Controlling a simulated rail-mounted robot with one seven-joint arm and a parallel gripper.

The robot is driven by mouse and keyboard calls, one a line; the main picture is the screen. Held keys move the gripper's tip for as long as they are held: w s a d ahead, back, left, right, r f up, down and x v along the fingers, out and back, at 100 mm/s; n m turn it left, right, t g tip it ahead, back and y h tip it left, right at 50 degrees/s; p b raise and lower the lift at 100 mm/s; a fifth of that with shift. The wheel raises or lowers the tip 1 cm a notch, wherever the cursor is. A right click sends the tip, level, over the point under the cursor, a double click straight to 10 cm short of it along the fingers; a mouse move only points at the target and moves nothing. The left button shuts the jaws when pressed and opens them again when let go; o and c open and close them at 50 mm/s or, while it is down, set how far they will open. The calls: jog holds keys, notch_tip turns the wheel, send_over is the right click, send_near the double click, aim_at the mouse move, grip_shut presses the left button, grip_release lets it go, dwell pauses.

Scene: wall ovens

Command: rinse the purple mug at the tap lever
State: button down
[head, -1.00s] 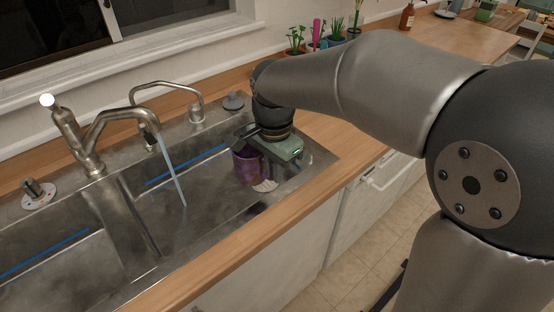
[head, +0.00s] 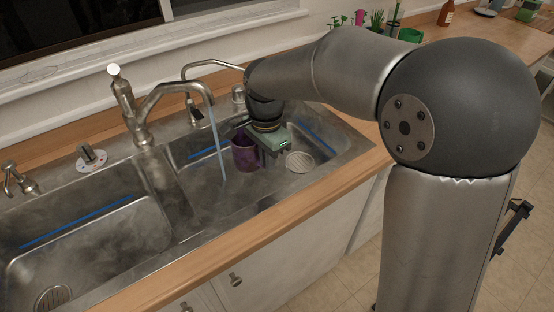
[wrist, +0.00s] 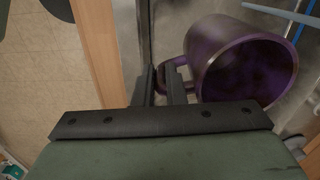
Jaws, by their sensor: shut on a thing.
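The purple mug (head: 244,152) is inside the right basin of the sink, just right of the running water stream (head: 216,145). My gripper (head: 262,156) is at the mug's right side. In the wrist view my gripper (wrist: 167,88) is shut on the handle of the purple mug (wrist: 240,62), whose dark open mouth shows. The water stream (wrist: 284,14) also shows at the upper right there. The tap (head: 172,92) pours into the right basin, apart from the mug. Its lever (head: 122,92) with a white tip stands left of the spout.
A round drain (head: 299,162) lies right of the mug. The divider (head: 165,195) separates the basins, and the sink's front rim meets a wooden counter edge (head: 235,240). A smaller thin tap (head: 212,66) stands behind. Potted plants (head: 376,20) are at the back right.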

aim_at(240, 147)
jog(key=shift+w+a+f+p, duration=0.3)
jog(key=shift+w+a, duration=0.45)
jog(key=shift+a, duration=0.55)
jog(key=shift+w+a+f+p, duration=0.25)
jog(key=shift+w+a, duration=0.55)
jog(key=shift+a, duration=0.55)
jog(key=shift+w+a+f+p, duration=0.3)
jog(key=shift+w+a, duration=0.45)
jog(key=shift+a, duration=0.55)
jog(key=shift+w+d, duration=0.1)
jog(key=shift+w+d, duration=0.2)
jog(key=shift+w, duration=0.2)
jog(key=shift+s, duration=0.1)
jog(key=shift+s+a, duration=0.3)
jog(key=shift+s, duration=0.15)
jog(key=shift+w+d, duration=0.1)
jog(key=shift+w, duration=0.1)
jog(key=shift+w+d, duration=0.25)
jog(key=shift+w, duration=0.1)
jog(key=shift+a, duration=0.1)
